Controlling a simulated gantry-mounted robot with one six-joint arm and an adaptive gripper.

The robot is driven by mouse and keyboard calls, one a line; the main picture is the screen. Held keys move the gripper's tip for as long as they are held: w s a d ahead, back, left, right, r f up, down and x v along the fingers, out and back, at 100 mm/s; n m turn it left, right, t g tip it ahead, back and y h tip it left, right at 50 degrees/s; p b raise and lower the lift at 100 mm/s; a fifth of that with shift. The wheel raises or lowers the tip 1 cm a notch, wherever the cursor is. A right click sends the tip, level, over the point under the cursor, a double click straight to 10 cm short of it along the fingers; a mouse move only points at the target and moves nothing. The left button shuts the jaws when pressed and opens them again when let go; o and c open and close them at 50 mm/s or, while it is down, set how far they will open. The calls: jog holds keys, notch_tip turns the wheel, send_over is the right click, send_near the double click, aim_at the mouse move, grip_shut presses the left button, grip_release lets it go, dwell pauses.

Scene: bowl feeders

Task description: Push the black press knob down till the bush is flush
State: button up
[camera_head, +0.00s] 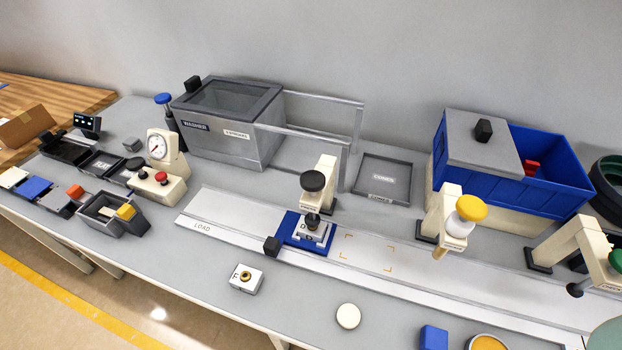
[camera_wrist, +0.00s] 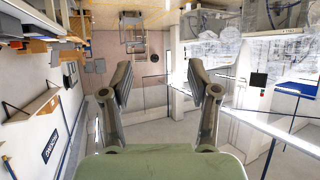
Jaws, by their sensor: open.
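The black press knob (camera_head: 313,181) tops a cream press post (camera_head: 327,172) near the middle of the bench in the head view. Below it, a dark press tip (camera_head: 312,219) stands over a light block (camera_head: 311,234) in a blue fixture (camera_head: 290,228). The bush is too small and too hidden under the press to tell how it sits. My gripper (camera_wrist: 160,85) shows in the wrist view with its two fingers apart and nothing between them. It points out into the room, away from the press, and its fingers do not show in the head view.
A light block with a brass ring (camera_head: 246,278) and a white disc (camera_head: 348,316) lie in front of the rail (camera_head: 222,211). A yellow-knobbed post (camera_head: 470,208) stands right of the press. The washer (camera_head: 225,130) and a blue bin (camera_head: 550,190) stand behind.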

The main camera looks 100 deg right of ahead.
dwell(0.3)
